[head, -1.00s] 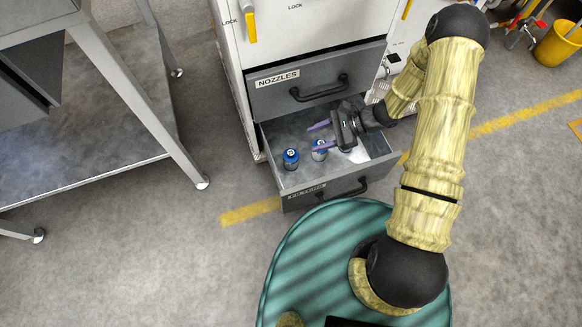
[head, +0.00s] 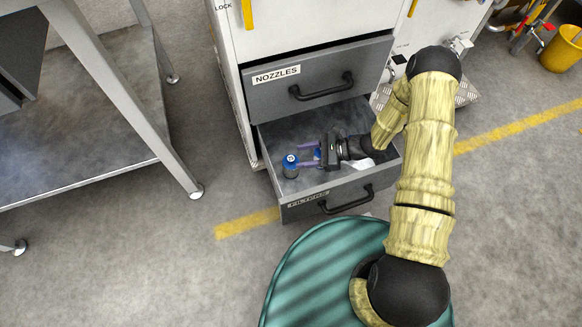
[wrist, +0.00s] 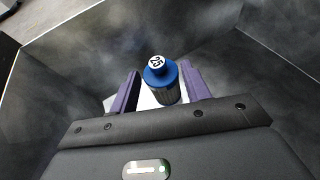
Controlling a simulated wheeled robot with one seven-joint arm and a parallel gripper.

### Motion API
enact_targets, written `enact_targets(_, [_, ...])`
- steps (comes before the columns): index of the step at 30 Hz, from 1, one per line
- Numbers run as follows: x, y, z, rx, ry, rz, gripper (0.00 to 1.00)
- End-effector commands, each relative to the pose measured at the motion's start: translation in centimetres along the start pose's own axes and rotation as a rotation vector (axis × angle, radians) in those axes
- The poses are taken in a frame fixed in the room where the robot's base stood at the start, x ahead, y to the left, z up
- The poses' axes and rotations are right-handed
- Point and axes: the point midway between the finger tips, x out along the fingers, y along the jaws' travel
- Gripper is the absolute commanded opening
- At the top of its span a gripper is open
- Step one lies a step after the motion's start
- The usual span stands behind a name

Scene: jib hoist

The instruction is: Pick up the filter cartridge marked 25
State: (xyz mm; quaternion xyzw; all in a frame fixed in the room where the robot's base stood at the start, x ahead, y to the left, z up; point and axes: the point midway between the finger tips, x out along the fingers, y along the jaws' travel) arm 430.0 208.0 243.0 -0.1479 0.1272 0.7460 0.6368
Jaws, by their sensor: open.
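In the wrist view a filter cartridge (wrist: 161,80) with a blue cap and a white disc reading 25 stands in the gap between my two purple fingers, its cap facing the camera. My gripper (head: 307,154) is open inside the lower drawer, its fingers pointing left in the head view. One blue-capped cartridge (head: 290,168) stands by the fingertips there. No grip on a cartridge is visible.
The lower drawer labelled FILTERS (head: 300,211) is pulled out, its walls close around my gripper. A metal table (head: 100,70) stands at left. The floor between table and drawer is clear.

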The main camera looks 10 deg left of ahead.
Motion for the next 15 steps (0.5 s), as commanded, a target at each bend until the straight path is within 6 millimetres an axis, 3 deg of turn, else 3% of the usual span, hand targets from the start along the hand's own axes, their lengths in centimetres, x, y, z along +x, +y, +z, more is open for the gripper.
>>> enact_targets(10, [0.3, 0.0, 0.0, -0.001, 0.000, -0.001, 0.47])
enact_targets(15, [1.7, 0.2, -0.3, -0.002, 0.000, 0.002, 0.47])
